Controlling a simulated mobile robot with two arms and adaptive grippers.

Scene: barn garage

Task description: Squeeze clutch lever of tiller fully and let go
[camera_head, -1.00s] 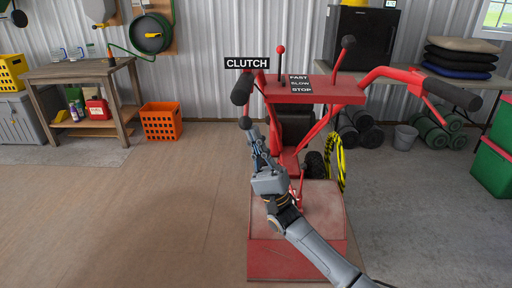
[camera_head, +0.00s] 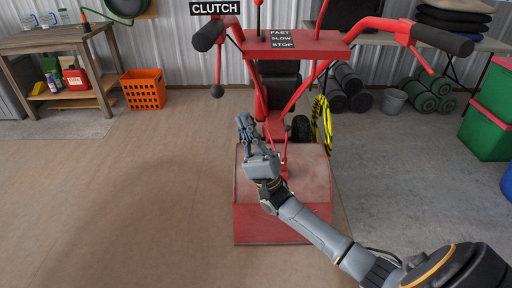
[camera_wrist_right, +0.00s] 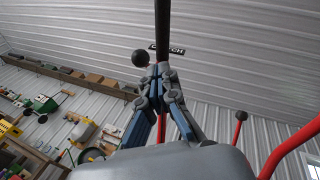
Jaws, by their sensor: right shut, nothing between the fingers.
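The red tiller (camera_head: 295,45) stands ahead with its handlebars toward me. Its clutch lever (camera_head: 218,66) is a thin red rod under the black left grip (camera_head: 209,34), hanging down to a black ball (camera_head: 217,91). A CLUTCH sign (camera_head: 215,8) sits above. My right gripper (camera_head: 243,120) is shut and empty, below and to the right of the ball, apart from it in the head view. In the right wrist view, the shut fingers (camera_wrist_right: 160,78) point up toward the grip (camera_wrist_right: 162,28), with the ball (camera_wrist_right: 140,58) just left of the fingertips. My left gripper is not in view.
The tiller's red box-like base (camera_head: 270,222) stands below my right gripper. The right grip (camera_head: 441,39) juts toward me. An orange crate (camera_head: 143,91) and a workbench (camera_head: 45,40) are at the left, green bins (camera_head: 487,128) at the right. The floor left of the tiller is clear.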

